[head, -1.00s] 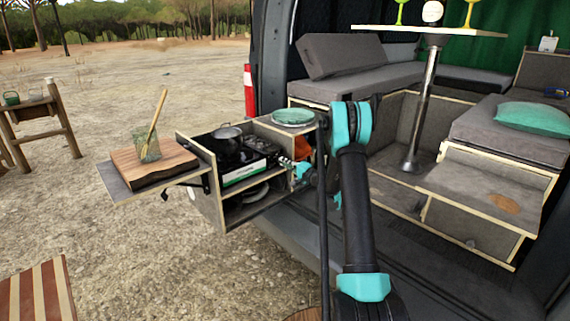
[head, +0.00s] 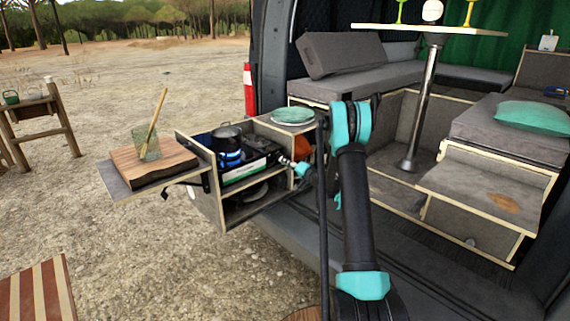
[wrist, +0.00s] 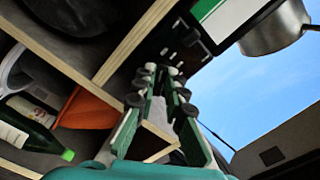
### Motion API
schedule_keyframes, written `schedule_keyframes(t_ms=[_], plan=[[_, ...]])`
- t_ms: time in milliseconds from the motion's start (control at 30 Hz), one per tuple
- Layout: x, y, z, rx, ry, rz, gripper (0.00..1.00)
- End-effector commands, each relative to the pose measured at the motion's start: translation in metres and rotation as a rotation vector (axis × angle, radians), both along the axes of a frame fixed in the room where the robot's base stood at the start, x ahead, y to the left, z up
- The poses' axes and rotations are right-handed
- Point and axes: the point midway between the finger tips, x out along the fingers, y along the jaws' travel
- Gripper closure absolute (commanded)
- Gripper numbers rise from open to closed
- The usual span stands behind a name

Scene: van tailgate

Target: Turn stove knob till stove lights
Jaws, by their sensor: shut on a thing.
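The stove (head: 241,171) sits in the pull-out kitchen box, with a dark pot (head: 228,134) on top. Bright blue flame (head: 229,158) shows around and under the pot. My gripper (head: 284,160) is at the right end of the stove front. In the wrist view, my gripper (wrist: 158,78) has its green fingers close together at the stove's dark front edge, shut on the stove knob. The knob itself is hidden by the fingertips. The stove's green and white front (wrist: 222,12) and the pot (wrist: 277,27) show beyond the fingers.
A cutting board (head: 150,163) with a glass jar (head: 148,147) lies on the left side shelf. A teal plate (head: 293,116) lies on the box top, close to my arm. The wrist view shows a green bottle (wrist: 35,135) and an orange item (wrist: 86,110) in the shelves.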

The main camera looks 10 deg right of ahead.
Motion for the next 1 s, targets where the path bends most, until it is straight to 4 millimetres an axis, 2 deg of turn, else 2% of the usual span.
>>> schedule_keyframes(t_ms=[200, 233, 400, 767, 867, 1000], plan=[[-0.001, 0.0, -0.001, -0.002, 0.001, 0.001, 1.0], [-0.001, 0.0, -0.001, -0.002, 0.001, 0.001, 0.87], [-0.001, 0.0, -0.001, -0.001, 0.001, 0.0, 0.68], [-0.004, -0.003, 0.0, 0.0, 0.001, -0.001, 0.68], [-0.014, -0.011, 0.0, 0.001, 0.001, -0.001, 0.68], [-0.036, -0.027, 0.0, 0.0, 0.001, -0.003, 0.68]])
